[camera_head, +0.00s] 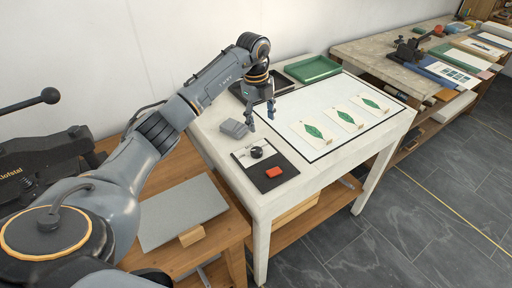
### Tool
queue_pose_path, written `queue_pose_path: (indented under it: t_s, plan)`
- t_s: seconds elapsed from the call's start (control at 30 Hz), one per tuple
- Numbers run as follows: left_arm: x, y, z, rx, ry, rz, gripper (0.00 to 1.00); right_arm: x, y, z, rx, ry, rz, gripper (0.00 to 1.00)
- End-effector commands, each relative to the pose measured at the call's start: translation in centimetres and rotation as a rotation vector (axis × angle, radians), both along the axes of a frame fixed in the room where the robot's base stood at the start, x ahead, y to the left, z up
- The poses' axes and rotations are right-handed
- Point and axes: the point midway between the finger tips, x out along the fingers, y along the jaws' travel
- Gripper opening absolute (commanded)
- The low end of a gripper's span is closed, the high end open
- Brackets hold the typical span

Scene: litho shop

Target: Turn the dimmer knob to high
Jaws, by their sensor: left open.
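The dimmer knob (257,152) is a small black round knob on a white plate. The plate is set on a dark panel (266,184) at the left part of the white table. My left gripper (262,121) points down above the table, behind and a little right of the knob. It is open, and its fingers appear empty and apart from the knob. The knob's pointer and any markings are too small to read. My right gripper is not in view.
A red-orange block (273,172) lies on the dark panel. A grey object (234,129) sits left of my gripper. A white board (390,104) holds green leaf prints. A green tray (313,69) and a dark tray (283,84) stand behind. A wooden bench (225,235) is at front left.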

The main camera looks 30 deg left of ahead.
Motion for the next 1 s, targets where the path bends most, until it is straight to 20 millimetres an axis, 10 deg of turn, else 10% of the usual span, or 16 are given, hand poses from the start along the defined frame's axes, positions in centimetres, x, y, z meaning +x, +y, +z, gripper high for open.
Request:
queue_pose_path:
  t_s: [0.23,1.0]
  plan:
    - [-0.7,2.0,-0.3,0.055,0.049,0.059,0.61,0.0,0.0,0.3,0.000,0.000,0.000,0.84]
    - [-0.2,1.7,-12.8,0.051,0.043,0.054,0.61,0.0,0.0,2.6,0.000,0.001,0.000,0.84]
